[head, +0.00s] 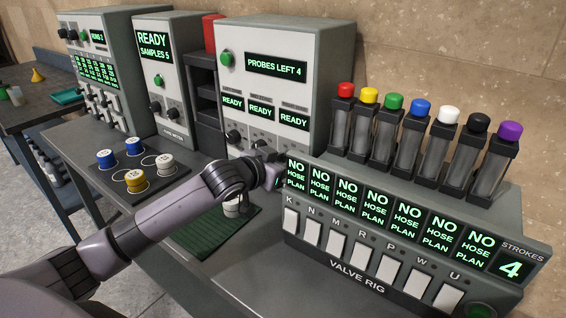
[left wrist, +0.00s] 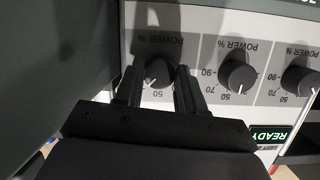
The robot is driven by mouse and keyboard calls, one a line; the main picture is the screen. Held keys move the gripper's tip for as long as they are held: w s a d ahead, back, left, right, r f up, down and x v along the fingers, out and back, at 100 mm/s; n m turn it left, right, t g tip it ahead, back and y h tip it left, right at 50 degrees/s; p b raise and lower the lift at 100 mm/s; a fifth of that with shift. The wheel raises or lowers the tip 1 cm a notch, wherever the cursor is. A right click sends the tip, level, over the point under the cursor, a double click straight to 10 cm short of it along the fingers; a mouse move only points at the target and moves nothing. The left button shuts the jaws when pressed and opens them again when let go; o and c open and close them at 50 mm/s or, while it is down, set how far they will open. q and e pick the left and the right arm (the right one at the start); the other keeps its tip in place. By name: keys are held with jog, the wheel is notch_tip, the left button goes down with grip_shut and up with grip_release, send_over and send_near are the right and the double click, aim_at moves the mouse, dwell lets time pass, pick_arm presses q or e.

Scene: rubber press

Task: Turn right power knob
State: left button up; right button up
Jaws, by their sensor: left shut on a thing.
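The probe box (head: 292,73) is a pale cabinet with "PROBES LEFT 4" and several "READY" displays. Its row of black power knobs shows upside down in the left wrist view. My left gripper (left wrist: 158,80) has its fingers on both sides of the right power knob (left wrist: 157,70), closed on it. A white pointer mark shows on that knob near the printed 50. The middle power knob (left wrist: 238,76) and left power knob (left wrist: 299,77) are free. In the head view my left gripper (head: 276,168) hides the right knob. My right gripper is in neither view.
The valve rig (head: 355,284) with several coloured-cap tubes stands close right of my left gripper. A sample meter (head: 152,40) stands left of the probe box. Several capped jars (head: 135,180) sit on a tray at left. A green mat (head: 200,244) lies below my arm.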

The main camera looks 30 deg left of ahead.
pick_arm(q)
jog(key=shift+m, duration=0.3)
dwell(0.4)
jog(key=o, duration=1)
jog(key=shift+o, duration=0.2)
jog(key=shift+s, duration=0.1)
jog(key=d+v, duration=0.1)
jog(key=v, duration=0.5)
jog(key=shift+s+a+r+b, duration=0.2)
jog(key=shift+s+a+b, duration=0.25)
